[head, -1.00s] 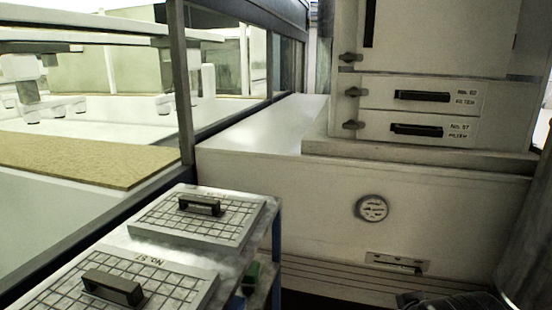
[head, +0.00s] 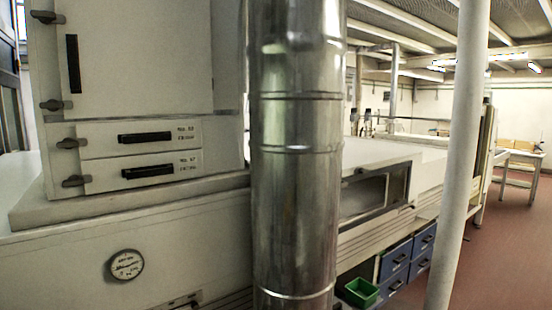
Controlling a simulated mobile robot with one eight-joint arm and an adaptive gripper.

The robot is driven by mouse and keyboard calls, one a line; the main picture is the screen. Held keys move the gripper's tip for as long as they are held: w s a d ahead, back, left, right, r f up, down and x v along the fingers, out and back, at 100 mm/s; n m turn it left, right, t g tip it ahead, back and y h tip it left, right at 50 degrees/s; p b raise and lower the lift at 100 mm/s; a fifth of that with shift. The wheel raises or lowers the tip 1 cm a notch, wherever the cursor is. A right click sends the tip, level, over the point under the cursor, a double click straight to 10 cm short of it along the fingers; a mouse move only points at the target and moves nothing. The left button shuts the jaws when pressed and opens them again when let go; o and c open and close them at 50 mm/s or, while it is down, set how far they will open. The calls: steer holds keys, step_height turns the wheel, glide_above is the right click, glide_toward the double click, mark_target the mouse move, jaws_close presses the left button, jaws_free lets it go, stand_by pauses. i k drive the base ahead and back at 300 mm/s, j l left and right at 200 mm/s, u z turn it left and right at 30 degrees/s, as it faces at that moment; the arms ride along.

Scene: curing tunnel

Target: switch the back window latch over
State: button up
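A dark-framed window (head: 376,194) sits in the side of the long white housing right of the metal duct. My gripper is not in view.
A wide shiny metal duct (head: 296,150) stands upright in front of the housing. A pale post (head: 463,150) stands to the right. Blue drawers (head: 408,262) and a green bin (head: 361,292) are low beside it. Open red floor (head: 505,255) lies at the right, with tables (head: 525,160) beyond.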

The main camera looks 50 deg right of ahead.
mark_target(361, 171)
steer(key=z, duration=2.1)
